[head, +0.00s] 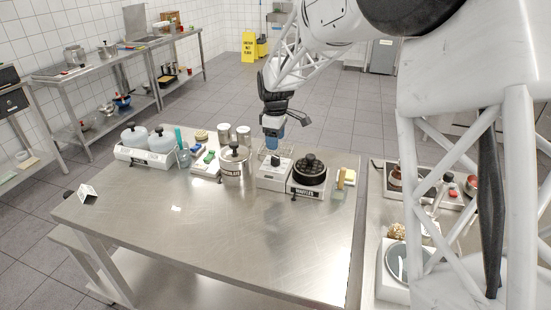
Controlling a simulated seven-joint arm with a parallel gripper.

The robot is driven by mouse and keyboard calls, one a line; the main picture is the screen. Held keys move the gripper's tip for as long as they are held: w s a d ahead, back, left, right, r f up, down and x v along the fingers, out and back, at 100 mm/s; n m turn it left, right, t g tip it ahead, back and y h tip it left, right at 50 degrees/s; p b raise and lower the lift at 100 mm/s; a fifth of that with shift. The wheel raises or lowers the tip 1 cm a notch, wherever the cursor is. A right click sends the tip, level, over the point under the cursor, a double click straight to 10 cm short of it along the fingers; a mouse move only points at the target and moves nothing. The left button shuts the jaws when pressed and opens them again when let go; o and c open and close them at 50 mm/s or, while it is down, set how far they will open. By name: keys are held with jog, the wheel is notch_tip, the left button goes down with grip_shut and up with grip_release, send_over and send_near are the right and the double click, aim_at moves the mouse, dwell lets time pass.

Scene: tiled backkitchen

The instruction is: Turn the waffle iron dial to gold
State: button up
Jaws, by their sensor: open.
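The waffle iron (307,193) stands near the back right of the steel table. It has a pale base with a WAFFLES label and a round dark gridded plate on top. A small dark part shows at the left of its front face; whether this is the dial, and any setting marks, are too small to tell. My gripper (272,143) hangs above and behind a pale boxy device just left of the waffle iron. It points down, is open and appears clear of the waffle iron. Its fingertips look bluish, and their gap is hard to see.
The pale device (274,172) stands close to the waffle iron's left. A lidded steel pot (234,168) is further left, with a twin-pot warmer (143,157) beyond. A yellow-topped item (346,178) stands at right. The steel table's (215,235) front is largely clear.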

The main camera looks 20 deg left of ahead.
aim_at(275, 157)
jog(key=shift+f, duration=0.1)
jog(key=shift+f, duration=3.8)
jog(key=c, duration=0.9)
